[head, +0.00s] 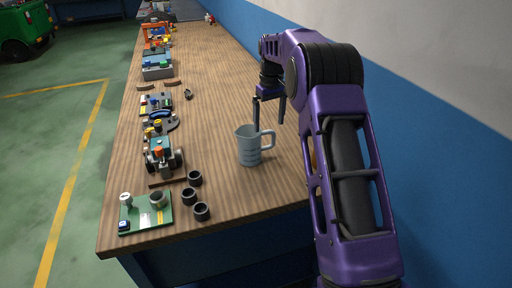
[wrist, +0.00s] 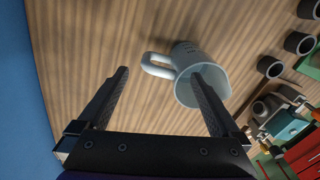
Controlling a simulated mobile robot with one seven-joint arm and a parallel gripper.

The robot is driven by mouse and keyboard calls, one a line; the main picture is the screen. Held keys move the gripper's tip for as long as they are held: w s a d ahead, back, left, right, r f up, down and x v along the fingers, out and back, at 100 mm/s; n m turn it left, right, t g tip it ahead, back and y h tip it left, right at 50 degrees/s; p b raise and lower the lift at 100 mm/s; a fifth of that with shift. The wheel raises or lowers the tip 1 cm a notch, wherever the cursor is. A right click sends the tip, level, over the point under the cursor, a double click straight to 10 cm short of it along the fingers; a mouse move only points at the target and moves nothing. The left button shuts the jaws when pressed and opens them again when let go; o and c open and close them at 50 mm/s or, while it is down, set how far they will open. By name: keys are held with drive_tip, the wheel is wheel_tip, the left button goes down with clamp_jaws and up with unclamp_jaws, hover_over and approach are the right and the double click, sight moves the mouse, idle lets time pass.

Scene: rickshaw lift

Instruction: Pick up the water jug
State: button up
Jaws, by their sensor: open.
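The water jug (head: 248,146) is a light blue-grey measuring jug with a handle on its right, standing upright on the wooden workbench (head: 215,95) near its front end. In the wrist view the jug (wrist: 187,62) shows ahead of the fingers, its handle to the left and its open mouth partly behind the right finger. My gripper (head: 268,108) is open and empty, just behind and above the jug's handle side in the head view. In the wrist view my gripper (wrist: 160,82) has its two fingers spread wide. I cannot tell whether a finger touches the jug.
Several dark cups (head: 189,196) stand left of the jug. A green board (head: 147,213), a small wheeled model (head: 161,155) and other parts line the bench's left side. A blue and white wall (head: 430,110) runs along the right. Bench around the jug is clear.

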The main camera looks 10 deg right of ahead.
sight(268, 147)
wheel_tip(268, 147, down, 10)
drive_tip(key=shift+a+f+b, duration=0.1)
drive_tip(key=shift+f+b, duration=0.1)
drive_tip(key=shift+b, duration=0.2)
drive_tip(key=shift+r, duration=0.1)
clamp_jaws()
idle(0.4)
